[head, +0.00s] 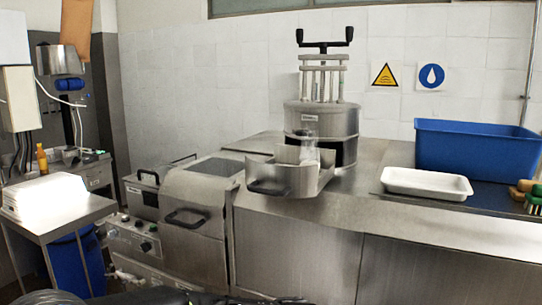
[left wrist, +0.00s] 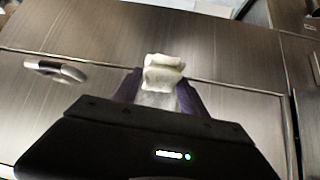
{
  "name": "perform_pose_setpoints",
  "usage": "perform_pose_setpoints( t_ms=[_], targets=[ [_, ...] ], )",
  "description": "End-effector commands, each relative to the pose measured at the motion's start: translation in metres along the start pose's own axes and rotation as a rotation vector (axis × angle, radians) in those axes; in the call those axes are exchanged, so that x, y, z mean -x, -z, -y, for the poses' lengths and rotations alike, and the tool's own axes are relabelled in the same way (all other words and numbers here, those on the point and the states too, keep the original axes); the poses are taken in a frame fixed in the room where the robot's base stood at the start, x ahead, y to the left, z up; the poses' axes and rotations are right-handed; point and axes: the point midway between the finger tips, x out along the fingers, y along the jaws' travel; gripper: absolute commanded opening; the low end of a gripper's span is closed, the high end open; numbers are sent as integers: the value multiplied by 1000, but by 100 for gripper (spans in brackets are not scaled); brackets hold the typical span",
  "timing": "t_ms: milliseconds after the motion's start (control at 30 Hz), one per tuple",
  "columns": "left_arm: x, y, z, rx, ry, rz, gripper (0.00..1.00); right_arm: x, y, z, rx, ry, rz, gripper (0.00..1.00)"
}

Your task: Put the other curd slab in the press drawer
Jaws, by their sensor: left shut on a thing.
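In the left wrist view my left gripper (left wrist: 160,84) is shut on a pale, whitish curd slab (left wrist: 163,72), which sticks out past the fingertips. Steel cabinet fronts lie behind it. In the head view the steel press (head: 320,122) stands on the counter, with its drawer (head: 286,186) pulled out at the front. Something pale shows inside the drawer, but I cannot tell exactly what it is. In the head view only a dark part of my arm shows at the bottom edge; the held slab is not visible there. My right gripper is out of view.
A white tray (head: 427,183) lies on the counter to the right and looks empty. A blue crate (head: 478,148) stands behind it, with brushes (head: 533,196) at the far right. A steel vat (head: 196,205) with handles is left of the press. The front of the counter is clear.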

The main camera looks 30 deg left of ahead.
Motion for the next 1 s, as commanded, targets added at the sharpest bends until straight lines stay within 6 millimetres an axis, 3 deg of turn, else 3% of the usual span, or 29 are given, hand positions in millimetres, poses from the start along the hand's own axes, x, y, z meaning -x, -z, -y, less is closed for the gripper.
perform_pose_setpoints(
  t_ms=[167,400,500,800,1000],
  targets=[
    [4,5,0,0,0,-1,3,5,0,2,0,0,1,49],
    [35,35,2,3,3,0,3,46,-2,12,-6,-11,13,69],
    [33,33,3,5,5,2,3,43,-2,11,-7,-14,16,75],
    [33,33,4,4,6,0,3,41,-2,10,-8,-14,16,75],
    [53,47,19,28,28,-5,3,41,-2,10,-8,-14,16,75]
  ],
)
